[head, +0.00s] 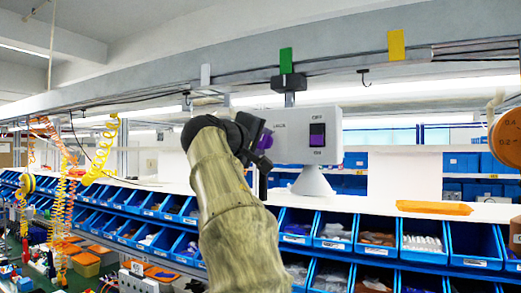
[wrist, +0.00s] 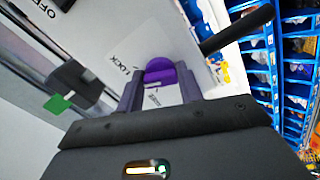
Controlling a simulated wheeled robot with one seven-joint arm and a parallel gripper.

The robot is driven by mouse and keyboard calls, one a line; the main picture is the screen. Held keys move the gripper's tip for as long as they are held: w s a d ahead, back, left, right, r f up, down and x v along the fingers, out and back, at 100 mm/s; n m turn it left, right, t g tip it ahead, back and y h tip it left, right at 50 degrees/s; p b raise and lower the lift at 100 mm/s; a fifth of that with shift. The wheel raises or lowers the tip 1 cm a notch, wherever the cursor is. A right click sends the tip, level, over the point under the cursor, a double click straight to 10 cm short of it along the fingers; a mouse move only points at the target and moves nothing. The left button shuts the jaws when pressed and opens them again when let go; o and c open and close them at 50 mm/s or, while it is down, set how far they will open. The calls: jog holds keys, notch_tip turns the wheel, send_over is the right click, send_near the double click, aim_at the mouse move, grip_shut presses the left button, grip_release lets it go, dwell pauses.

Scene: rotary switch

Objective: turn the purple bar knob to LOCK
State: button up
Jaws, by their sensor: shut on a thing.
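The purple bar knob (head: 265,141) is on the left part of a white control box (head: 296,145) in the head view, partly hidden by my gripper (head: 258,143). In the wrist view the knob (wrist: 160,70) sits between the two fingers of my gripper (wrist: 158,76), which is shut on it. The printed LOCK label (wrist: 119,62) is on the white face just left of the knob. Another small marking shows between the fingers but is too blurred to read. The knob's exact pointing direction cannot be told.
A dark rocker switch (head: 317,135) marked OFF and ON is on the same box, right of the knob. The box has a white cone-shaped foot (head: 312,181).

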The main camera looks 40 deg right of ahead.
jog(key=shift+f+m+b, duration=0.2)
jog(key=shift+m+b, duration=0.55)
jog(key=shift+m, duration=1.55)
jog(key=o, duration=1)
jog(key=shift+r, duration=0.1)
jog(key=shift+s+a+b, duration=0.15)
jog(key=shift+a+b, duration=0.2)
jog(key=shift+a, duration=0.25)
jog(key=b+v, duration=0.4)
jog(key=v, duration=1.2)
jog(key=shift+s, duration=0.1)
